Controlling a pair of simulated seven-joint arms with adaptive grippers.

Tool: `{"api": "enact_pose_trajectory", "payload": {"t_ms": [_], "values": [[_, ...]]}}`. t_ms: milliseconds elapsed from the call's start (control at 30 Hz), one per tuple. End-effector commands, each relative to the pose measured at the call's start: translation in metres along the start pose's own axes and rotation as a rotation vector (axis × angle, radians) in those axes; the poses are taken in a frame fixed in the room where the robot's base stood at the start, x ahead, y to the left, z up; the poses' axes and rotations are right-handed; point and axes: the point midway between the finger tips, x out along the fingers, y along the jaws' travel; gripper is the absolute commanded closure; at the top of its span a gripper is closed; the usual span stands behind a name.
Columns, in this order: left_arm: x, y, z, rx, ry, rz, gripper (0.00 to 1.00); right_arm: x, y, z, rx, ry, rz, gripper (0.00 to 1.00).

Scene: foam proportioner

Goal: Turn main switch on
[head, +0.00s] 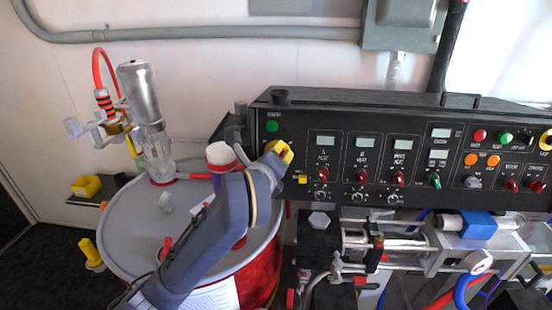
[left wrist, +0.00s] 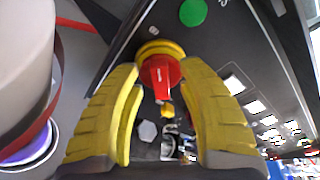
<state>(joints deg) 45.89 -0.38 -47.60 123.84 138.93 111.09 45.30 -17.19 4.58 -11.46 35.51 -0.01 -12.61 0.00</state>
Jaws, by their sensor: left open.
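The main switch (left wrist: 160,72) is a red rotary knob on a round yellow base, on the black control panel (head: 345,125) below a green light (head: 272,126). The left wrist view shows that green light (left wrist: 193,12) just above the switch. My left gripper (head: 280,152) is at the panel's left end. In the left wrist view its yellow fingers (left wrist: 160,80) are open, one on each side of the red knob. Whether they touch it I cannot tell. In the head view the gripper mostly hides the switch. My right gripper is not in view.
A red drum with a grey lid (head: 130,215) stands left of the panel, carrying a clear and silver pump fitting (head: 140,90). A white cylinder (head: 220,155) is close beside my left wrist. Several displays and red knobs line the panel to the right. Pipework lies below.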

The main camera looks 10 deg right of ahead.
Motion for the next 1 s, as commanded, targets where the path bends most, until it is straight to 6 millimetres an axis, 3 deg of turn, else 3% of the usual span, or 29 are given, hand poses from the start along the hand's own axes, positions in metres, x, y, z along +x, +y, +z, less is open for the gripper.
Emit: {"api": "enact_pose_trajectory", "payload": {"t_ms": [200,567,1000], "values": [[0.0001,0.0,0.0001,0.0,0.0,0.0,0.58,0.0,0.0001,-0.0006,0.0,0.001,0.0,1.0],[-0.0001,-0.0001,0.0,0.001,0.0,0.0,1.0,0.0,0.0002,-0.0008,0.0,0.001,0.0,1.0],[0.0001,-0.0006,-0.0003,0.052,0.001,0.008,1.0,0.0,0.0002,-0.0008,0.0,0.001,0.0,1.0]]}}
